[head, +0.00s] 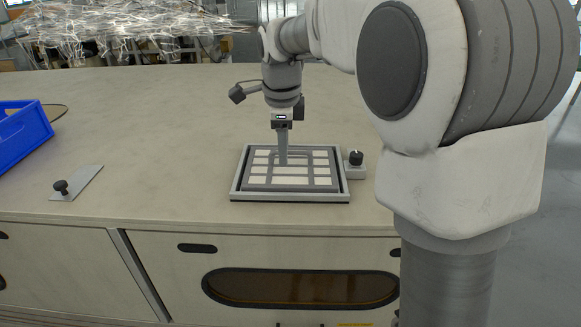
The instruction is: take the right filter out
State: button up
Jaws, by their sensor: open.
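A square grey frame (236,190) sits on the table near its front edge. In it lies a flat panel (320,181) with a grey grid over pale squares, which looks like a filter. I see only this one, and no second filter beside it. My gripper (283,163) points straight down over the middle of the panel, its fingers seen edge-on. It is open. The fingertips are at or just above the grid; I cannot tell whether they touch it or straddle a bar.
A black knob (356,158) on a small grey block stands right against the frame's right side. A thin plate with a dark knob (61,187) lies at left. A blue crate (22,132) is at far left. Tangled clear strands (130,22) hang behind. The table between is clear.

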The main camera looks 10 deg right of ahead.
grip_shut()
dwell(1.4)
